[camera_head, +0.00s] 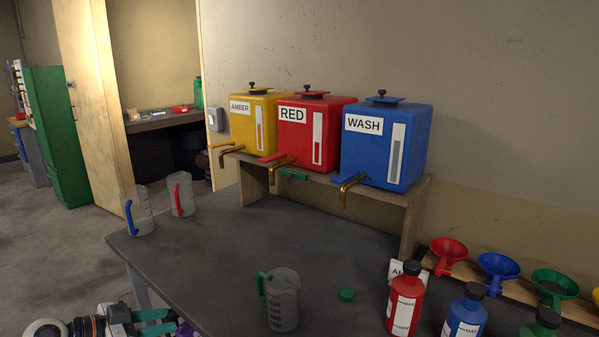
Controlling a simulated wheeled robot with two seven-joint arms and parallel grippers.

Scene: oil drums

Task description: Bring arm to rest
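My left gripper (165,322) shows at the bottom left edge, low in front of the table's near left corner. Its two teal fingers appear apart with nothing seen between them, though the bottom edge cuts part of it off. A small purple part shows by the fingertips; I cannot tell what it is. My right arm and gripper are not in view.
Yellow, red and blue drums (385,145) stand on a shelf behind.

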